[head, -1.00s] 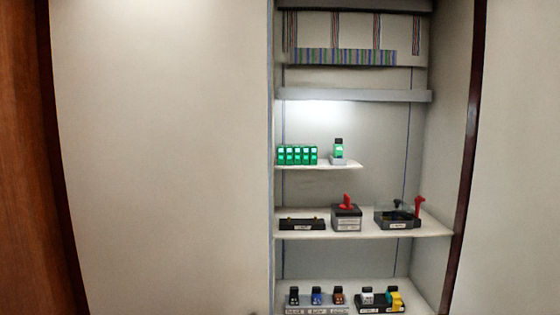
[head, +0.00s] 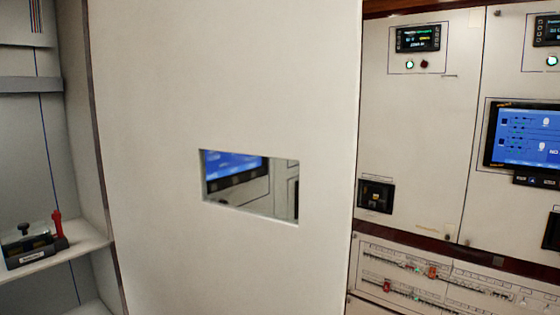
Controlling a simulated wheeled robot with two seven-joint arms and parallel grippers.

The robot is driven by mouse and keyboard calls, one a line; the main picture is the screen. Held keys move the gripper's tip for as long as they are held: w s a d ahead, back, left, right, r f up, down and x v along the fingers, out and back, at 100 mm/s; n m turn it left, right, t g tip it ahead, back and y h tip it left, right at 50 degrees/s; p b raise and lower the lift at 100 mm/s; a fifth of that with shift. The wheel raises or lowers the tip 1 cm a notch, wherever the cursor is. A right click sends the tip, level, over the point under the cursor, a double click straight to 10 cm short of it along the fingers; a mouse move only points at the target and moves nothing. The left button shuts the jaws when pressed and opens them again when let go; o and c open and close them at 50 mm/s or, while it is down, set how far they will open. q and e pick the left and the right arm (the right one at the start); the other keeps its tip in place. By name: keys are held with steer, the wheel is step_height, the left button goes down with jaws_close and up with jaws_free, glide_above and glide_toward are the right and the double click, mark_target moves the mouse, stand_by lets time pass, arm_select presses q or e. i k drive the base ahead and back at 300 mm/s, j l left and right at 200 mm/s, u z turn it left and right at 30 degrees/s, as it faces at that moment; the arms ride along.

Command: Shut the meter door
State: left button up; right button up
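A large pale door (head: 220,85) with a rectangular window fills the middle of the head view. I take it to be the meter door. It seems to stand swung out from the wall, with its right edge in front of the cabinet fronts behind. Through its window, part of a blue screen (head: 228,166) and grey panel parts show. I cannot see a handle on the door, and its hinge side is not clear. Neither of my grippers is in view.
At the left is an open bay with a shelf (head: 78,243) bearing a black device with a red lever (head: 57,225). At the right are cabinet fronts (head: 420,130) with a small display (head: 418,39), a blue screen (head: 527,135) and breaker rows (head: 415,268) below.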

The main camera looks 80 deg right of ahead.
mark_target(174, 82)
steer(key=k+l+z, duration=0.1)
steer(key=l, duration=0.3)
steer(key=k+l+z, duration=0.1)
steer(key=l, duration=0.3)
steer(key=k+l+z, duration=0.15)
steer(key=l, duration=0.3)
steer(key=k+l+z, duration=0.1)
steer(key=l, duration=0.3)
steer(key=k+l+z, duration=0.1)
steer(key=l, duration=0.35)
